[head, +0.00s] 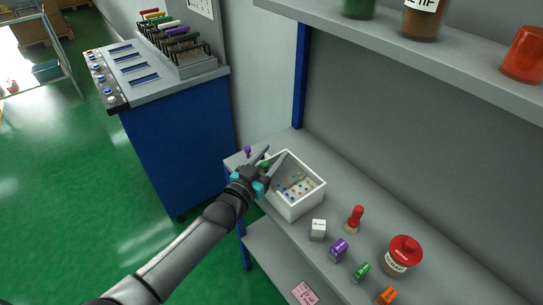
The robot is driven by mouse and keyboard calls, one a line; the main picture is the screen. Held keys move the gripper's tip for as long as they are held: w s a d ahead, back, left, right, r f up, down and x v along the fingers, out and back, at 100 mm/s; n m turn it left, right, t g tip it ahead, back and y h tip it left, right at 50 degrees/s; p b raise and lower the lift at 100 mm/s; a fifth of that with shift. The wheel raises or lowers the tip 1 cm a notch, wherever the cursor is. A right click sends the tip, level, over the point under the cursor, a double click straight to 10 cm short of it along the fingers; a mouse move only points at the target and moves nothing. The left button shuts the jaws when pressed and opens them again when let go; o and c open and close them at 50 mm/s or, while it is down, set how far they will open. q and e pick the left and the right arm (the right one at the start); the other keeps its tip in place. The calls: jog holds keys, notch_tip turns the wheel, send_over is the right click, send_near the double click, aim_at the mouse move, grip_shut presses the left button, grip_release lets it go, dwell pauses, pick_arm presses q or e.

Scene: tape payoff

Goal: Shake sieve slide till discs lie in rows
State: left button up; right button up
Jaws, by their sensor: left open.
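A white open box (305,201) stands on the grey bench, with many small coloured discs (298,186) on its floor. It looks like the sieve slide. Some discs appear lined up, but they are too small to tell whether all lie in rows. My left gripper (273,154) is open over the box's left end, its dark fingers spread. A green piece (265,164) shows beside the fingers; I cannot tell if it is touched. The gripper and wrist hide the box's near left corner. My right gripper is not in view.
Right of the box stand a white block (318,230), a red-topped stamp (355,219), purple (339,249), green (361,272) and orange (387,295) blocks, and a red-lidded jar (403,254). A shelf (420,60) overhangs the bench. A blue cabinet (178,150) stands left.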

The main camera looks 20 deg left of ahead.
pick_arm(q)
jog(key=shift+c, duration=0.4)
grip_shut()
dwell(0.9)
